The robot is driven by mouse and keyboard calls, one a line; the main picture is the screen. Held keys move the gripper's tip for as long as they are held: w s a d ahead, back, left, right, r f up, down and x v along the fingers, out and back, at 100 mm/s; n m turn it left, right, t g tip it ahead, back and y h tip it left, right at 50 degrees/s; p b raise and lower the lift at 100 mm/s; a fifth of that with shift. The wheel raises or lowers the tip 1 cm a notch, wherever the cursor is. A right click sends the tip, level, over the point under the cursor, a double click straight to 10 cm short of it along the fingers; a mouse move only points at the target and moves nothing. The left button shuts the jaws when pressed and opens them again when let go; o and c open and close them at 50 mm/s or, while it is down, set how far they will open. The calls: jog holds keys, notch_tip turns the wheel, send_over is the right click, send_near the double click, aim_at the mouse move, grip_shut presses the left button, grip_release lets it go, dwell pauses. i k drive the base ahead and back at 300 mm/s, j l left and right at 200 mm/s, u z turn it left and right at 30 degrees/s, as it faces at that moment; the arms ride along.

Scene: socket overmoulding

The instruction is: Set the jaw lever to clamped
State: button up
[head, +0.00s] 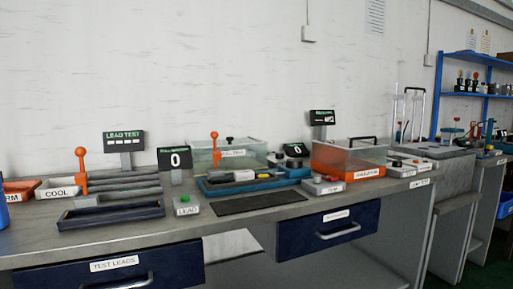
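Two levers with orange knobs stand on the grey bench (30,240). The nearer orange lever (83,170) is at the left by the COOL label and looks nearly upright. The farther orange lever (214,147) stands by a blue tray with a greenish clear bin behind it, and also looks nearly upright. I cannot read a jaw label on either lever, nor tell which setting either is in. A smaller red-topped handle (474,125) is on a far bench at the right; its kind is unclear. My gripper is not in view.
A dark slotted rack (112,215), LEAD button box (186,206), dark mat (258,202) and blue tray (256,184) occupy the bench. An orange bin (340,160) with a clear top stands right. Drawers (330,229) face the front. A blue shelf (440,80) stands far right.

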aim_at(216, 155)
jog(key=j+z, duration=0.2)
jog(key=j, duration=0.25)
jog(key=k+j+z, duration=0.25)
jog(key=j, duration=0.2)
jog(key=j+z, duration=0.2)
jog(key=j, duration=0.25)
jog(key=k+j+z, duration=0.2)
jog(key=j, duration=0.2)
jog(key=k+j+z, duration=0.25)
jog(key=j, duration=0.15)
jog(key=k+j, duration=0.2)
jog(key=j, duration=0.2)
jog(key=k+j, duration=0.15)
jog(key=j, duration=0.2)
jog(key=k+j, duration=0.2)
jog(key=j, duration=0.2)
jog(key=k+j, duration=0.2)
jog(key=j, duration=0.2)
jog(key=k+j+z, duration=0.1)
jog(key=j, duration=0.3)
jog(key=k+j, duration=0.25)
jog(key=i+l+u, duration=0.1)
jog(key=i+l, duration=1.05)
jog(key=i+l+u, duration=0.15)
jog(key=i+l, duration=0.45)
jog(key=i+l+u, duration=0.1)
jog(key=i+l, duration=0.4)
jog(key=l, duration=0.25)
jog(key=k+z, duration=0.25)
jog(key=i+u, duration=0.25)
